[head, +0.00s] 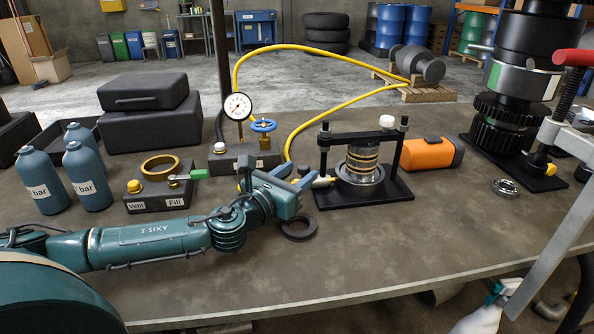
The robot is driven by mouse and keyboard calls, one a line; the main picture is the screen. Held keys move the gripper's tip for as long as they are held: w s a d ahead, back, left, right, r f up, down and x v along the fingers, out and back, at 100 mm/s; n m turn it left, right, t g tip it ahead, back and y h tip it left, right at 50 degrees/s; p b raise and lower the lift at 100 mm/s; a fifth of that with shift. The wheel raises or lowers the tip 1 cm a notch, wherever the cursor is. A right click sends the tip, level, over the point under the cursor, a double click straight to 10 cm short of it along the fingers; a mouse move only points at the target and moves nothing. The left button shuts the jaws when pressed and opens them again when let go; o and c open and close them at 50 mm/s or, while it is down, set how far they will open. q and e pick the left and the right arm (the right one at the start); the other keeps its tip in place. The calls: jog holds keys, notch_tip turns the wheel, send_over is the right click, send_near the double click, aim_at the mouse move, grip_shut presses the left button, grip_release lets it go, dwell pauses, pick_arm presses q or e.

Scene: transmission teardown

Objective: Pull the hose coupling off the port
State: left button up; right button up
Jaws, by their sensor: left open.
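A yellow hose (306,124) comes down from the back and passes behind my left gripper (294,177). A small pale and yellow fitting (321,182), which looks like the hose coupling, sits at the left side of the black clamp fixture (389,189). The port behind it is too small to make out. My left gripper is open, its two blue fingers pointing toward the fitting from the left, just short of it. Nothing shows between the fingers. The hose's join to the fitting is hidden by the gripper. My right gripper is not in view.
A gauge block (229,160) with a blue valve wheel (263,126) stands close behind my left arm. A dark ring (298,229) lies in front of the gripper. An orange cylinder (427,154) lies right of the fixture. The front middle of the bench (400,245) is clear.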

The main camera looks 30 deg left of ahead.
pick_arm(q)
jog(key=shift+w, duration=0.25)
grip_shut()
dwell(0.4)
